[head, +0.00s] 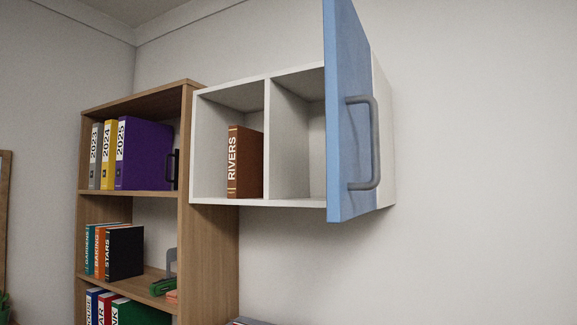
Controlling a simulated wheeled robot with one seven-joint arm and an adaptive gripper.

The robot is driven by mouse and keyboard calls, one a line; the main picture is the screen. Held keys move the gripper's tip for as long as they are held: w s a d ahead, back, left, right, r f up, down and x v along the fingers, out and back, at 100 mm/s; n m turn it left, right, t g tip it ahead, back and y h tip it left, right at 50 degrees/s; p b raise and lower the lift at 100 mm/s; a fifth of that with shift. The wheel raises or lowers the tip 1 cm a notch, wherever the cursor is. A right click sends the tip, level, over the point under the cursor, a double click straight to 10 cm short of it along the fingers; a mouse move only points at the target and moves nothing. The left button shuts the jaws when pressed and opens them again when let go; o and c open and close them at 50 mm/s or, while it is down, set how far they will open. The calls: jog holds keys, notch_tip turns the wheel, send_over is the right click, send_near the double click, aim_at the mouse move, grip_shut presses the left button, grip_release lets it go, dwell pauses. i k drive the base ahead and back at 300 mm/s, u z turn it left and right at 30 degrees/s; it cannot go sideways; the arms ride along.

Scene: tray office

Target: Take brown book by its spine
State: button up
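The brown book (248,162) stands upright in the left compartment of the white wall cabinet (230,203). Its spine, lettered "RIVERS", faces out toward the left front, and its right-hand cover also shows. It stands near the divider, with bare space to its left. The cabinet's blue door (346,120) with a grey handle (374,143) stands open at the right and hides part of the right compartment. My gripper is not in view.
A wooden bookcase (186,150) stands left of the cabinet, holding binders (142,155), several books (126,252) and a green object (163,286). The open door juts out right of the brown book. The space in front of the left compartment looks clear.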

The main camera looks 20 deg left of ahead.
aim_at(246, 145)
jog(key=z, duration=2.35)
jog(key=k, duration=2.05)
jog(key=u, duration=2.65)
